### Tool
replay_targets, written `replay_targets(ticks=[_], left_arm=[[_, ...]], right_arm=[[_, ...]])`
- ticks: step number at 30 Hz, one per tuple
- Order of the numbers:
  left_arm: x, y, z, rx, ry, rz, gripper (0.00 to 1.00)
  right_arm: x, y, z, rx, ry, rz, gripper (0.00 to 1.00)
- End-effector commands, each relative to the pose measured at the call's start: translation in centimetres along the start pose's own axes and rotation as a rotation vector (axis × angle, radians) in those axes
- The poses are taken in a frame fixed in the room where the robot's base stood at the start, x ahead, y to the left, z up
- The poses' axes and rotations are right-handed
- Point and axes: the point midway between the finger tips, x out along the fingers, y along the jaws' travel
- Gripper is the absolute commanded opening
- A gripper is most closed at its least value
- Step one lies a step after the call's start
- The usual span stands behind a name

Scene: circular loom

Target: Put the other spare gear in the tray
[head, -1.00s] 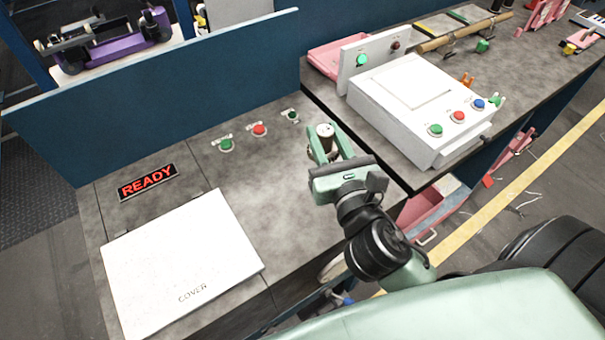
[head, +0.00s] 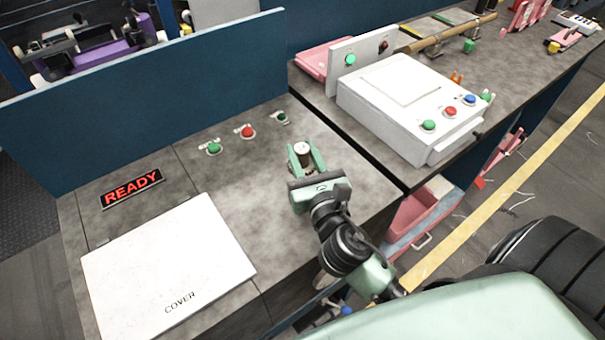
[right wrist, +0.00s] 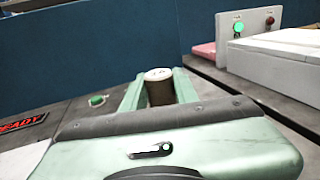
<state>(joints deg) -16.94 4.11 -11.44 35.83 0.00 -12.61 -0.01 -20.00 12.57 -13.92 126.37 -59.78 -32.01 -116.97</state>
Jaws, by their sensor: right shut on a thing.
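My right gripper (head: 305,158) is shut on a small round piece with a white top and a dark brownish side, likely the spare gear (head: 302,148). The piece also shows upright between the fingers in the right wrist view (right wrist: 159,88); its teeth cannot be made out. The gripper is over the grey bench, right of the red and green buttons; its height above the bench is unclear. A pink tray (head: 308,59) lies on the far bench, partly hidden behind a white upright panel. My left gripper is not in view.
A white box with buttons (head: 400,100) stands on the bench to the right, beyond a gap. A white cover (head: 168,265) and a READY sign (head: 132,188) lie at left. A blue partition (head: 150,100) closes the back. A pink bin (head: 418,215) sits below the right bench.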

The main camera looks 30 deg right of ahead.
Motion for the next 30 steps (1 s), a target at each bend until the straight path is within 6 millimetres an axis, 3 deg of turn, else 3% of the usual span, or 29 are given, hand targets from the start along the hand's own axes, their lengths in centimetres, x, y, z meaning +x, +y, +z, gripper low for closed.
replay_targets(ticks=[5, 12, 26, 27, 28, 30], left_arm=[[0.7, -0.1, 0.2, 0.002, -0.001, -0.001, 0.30], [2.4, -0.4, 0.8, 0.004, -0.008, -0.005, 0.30], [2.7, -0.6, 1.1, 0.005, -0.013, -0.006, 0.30], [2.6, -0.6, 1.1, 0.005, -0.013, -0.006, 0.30], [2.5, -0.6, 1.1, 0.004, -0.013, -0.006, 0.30], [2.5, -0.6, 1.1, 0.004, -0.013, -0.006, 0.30]], right_arm=[[0.0, 0.0, -1.4, 0.001, -0.003, -0.002, 0.00], [0.0, 0.0, -4.9, 0.001, -0.002, -0.001, 0.00], [0.1, 0.0, -5.6, 0.000, -0.003, 0.000, 0.00], [0.0, 0.0, -5.5, 0.000, -0.001, 0.000, 0.40], [0.0, 0.0, -5.5, 0.000, -0.001, 0.000, 0.48], [0.0, 0.0, -5.5, 0.000, -0.001, 0.000, 0.51]])
